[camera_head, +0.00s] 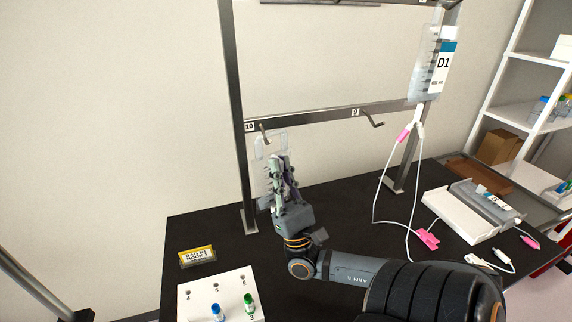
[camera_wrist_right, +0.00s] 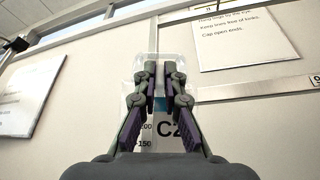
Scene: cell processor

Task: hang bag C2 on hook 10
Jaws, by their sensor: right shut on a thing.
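My right gripper (camera_head: 279,165) is shut on bag C2 (camera_head: 261,178), just below hook 10 (camera_head: 265,132) at the left end of the rack's crossbar. In the right wrist view, the bag (camera_wrist_right: 166,130) shows its "C2" label behind the shut fingers (camera_wrist_right: 158,72). The bag's clear top edge rises just above the fingertips, close to the hook. I cannot tell whether the bag's eye touches the hook. Most of the bag is hidden behind the gripper in the head view. My left gripper is not in view.
Hook 9 (camera_head: 373,121) is empty. Bag D1 (camera_head: 431,68) hangs at the right with its tubing and pink clamps. A white tray (camera_head: 462,220) holds another bag. A white rack (camera_head: 232,297) with coloured caps and a yellow sign (camera_head: 197,256) stand at the front left.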

